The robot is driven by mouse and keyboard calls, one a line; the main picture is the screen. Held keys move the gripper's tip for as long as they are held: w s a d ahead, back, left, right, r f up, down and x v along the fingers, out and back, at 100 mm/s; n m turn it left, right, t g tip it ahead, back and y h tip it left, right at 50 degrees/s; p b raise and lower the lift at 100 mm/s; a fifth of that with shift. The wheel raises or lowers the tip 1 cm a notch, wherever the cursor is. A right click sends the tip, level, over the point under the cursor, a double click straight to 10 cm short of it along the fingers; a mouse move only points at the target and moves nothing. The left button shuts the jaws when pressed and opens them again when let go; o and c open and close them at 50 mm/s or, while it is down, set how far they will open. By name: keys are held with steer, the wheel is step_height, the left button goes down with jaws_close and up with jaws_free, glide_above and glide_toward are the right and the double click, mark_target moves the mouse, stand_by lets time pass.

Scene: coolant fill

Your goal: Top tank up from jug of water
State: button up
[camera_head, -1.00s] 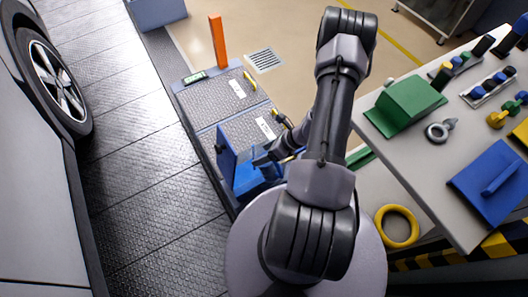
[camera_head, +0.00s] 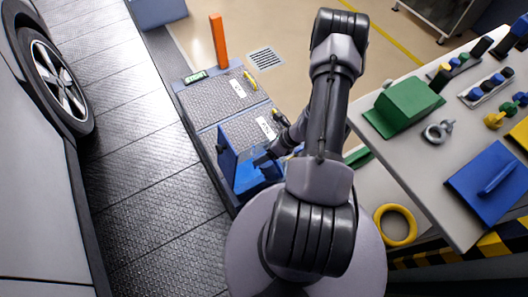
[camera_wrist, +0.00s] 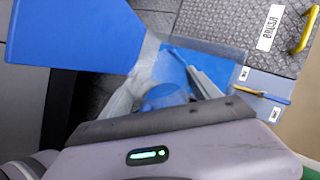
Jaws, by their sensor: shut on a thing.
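My gripper (camera_head: 268,156) is low at a blue box (camera_head: 258,177) with an upright blue panel (camera_head: 228,162). The panel also fills the upper left of the wrist view (camera_wrist: 75,35). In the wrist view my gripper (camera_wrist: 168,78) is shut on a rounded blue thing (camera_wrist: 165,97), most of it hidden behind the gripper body. Clear, see-through walls show around the fingers there; I cannot tell whether they belong to the jug or the tank. No jug or tank shows plainly in the head view.
Grey tread plates (camera_head: 222,95) lie beyond the box, with yellow handles and an orange post (camera_head: 218,40). A car (camera_head: 45,190) stands at left. The table (camera_head: 430,185) at right holds a green block (camera_head: 408,102) and a blue plate (camera_head: 490,182). The dark floor beside the car is clear.

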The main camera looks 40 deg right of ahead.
steer(key=shift+w+f+g+p, duration=0.3)
steer(key=shift+g+p, duration=0.6)
steer(key=shift+p, duration=0.45)
stand_by(0.6)
